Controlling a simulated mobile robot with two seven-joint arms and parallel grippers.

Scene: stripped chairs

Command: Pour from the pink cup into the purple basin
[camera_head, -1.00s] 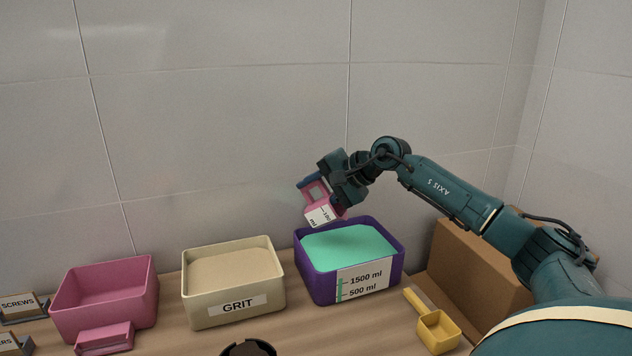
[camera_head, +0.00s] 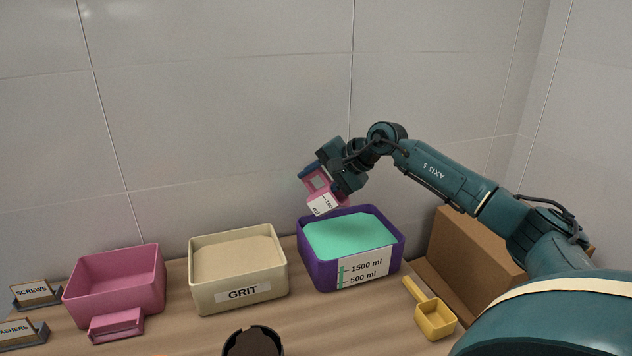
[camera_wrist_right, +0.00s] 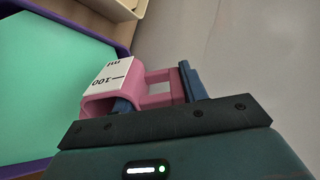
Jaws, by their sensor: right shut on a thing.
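The pink cup (camera_head: 326,201) is strongly tipped, its 100 ml label turned over, just above the back left part of the purple basin (camera_head: 318,270). The basin holds a teal-green fill (camera_head: 348,236); a scale marked 500 and 1500 ml is on its front. My right gripper (camera_head: 320,181) is shut on the cup's handle. In the right wrist view the cup (camera_wrist_right: 104,88) sits between the blue fingers (camera_wrist_right: 158,95), beside the teal fill. The cup's inside is hidden, and no falling stream shows. My left gripper is out of view.
A cream GRIT bin (camera_head: 205,300) stands left of the basin, a pink bin (camera_head: 150,290) further left. A yellow scoop (camera_head: 436,320) lies at front right, a dark round container (camera_head: 252,343) at the front. A brown box (camera_head: 465,255) stands behind my right arm.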

